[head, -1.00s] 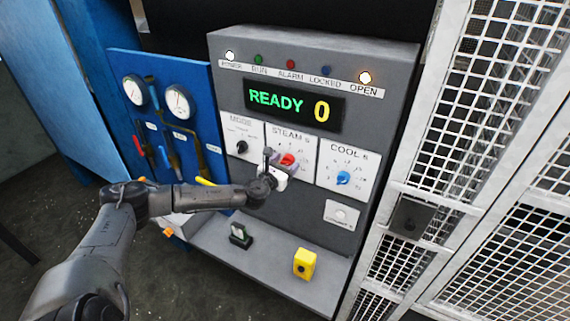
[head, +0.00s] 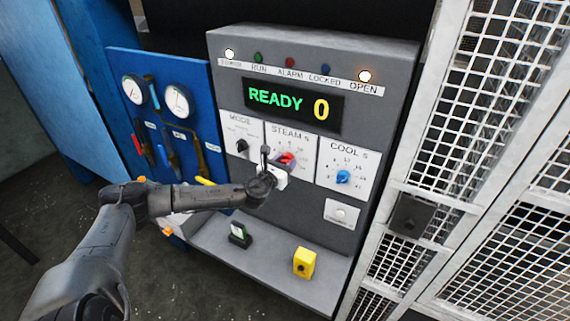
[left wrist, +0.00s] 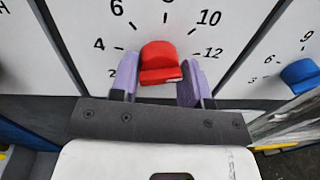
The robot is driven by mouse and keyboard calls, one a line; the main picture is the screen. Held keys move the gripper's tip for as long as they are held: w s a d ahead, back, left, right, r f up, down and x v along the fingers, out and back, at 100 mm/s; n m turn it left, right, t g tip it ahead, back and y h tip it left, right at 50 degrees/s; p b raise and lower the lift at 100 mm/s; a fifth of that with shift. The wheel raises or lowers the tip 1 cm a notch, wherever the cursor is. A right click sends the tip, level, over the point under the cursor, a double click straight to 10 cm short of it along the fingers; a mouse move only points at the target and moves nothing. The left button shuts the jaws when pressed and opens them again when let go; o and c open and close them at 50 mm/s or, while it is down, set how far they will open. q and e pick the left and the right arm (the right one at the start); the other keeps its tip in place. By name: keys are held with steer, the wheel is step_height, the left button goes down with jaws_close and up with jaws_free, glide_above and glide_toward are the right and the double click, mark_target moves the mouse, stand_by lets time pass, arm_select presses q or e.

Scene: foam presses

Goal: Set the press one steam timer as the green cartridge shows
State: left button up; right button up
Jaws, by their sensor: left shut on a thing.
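The red steam knob (head: 288,158) sits on the STEAM s panel in the middle of the grey press console. In the left wrist view the red knob (left wrist: 160,58) stands between my left gripper's purple fingers (left wrist: 160,82), which are shut on it. Dial numbers 2, 4, 6, 10 and 12 show around it; its pointer mark cannot be made out. My left gripper also shows in the head view (head: 276,163), covering part of the dial. A small dark block with a green and white face (head: 239,235), maybe the green cartridge, stands on the shelf; its marking is too small to read. My right gripper is out of view.
The display (head: 292,105) reads READY 0. The blue cool knob (head: 343,177) is right of the steam panel, the black mode knob (head: 241,146) left. A yellow box (head: 304,262) stands on the grey shelf. A mesh guard (head: 470,130) borders the right.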

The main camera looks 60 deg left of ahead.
arm_select(q)
steer(key=n, duration=0.1)
steer(key=n+b, duration=0.1)
steer(key=shift+f+n, duration=0.2)
steer(key=shift+n, duration=0.1)
steer(key=n+b, duration=0.1)
steer(key=n, duration=0.2)
steer(key=shift+n, duration=0.3)
steer(key=n+b, duration=0.1)
steer(key=n, duration=0.2)
steer(key=shift+y, duration=0.3)
steer(key=n, duration=0.3)
steer(key=shift+n, duration=0.4)
steer(key=n, duration=0.5)
steer(key=shift+n+y, duration=0.4)
steer(key=n, duration=0.4)
steer(key=shift+n, duration=0.3)
steer(key=shift+f+n, duration=0.1)
steer(key=shift+n, duration=0.2)
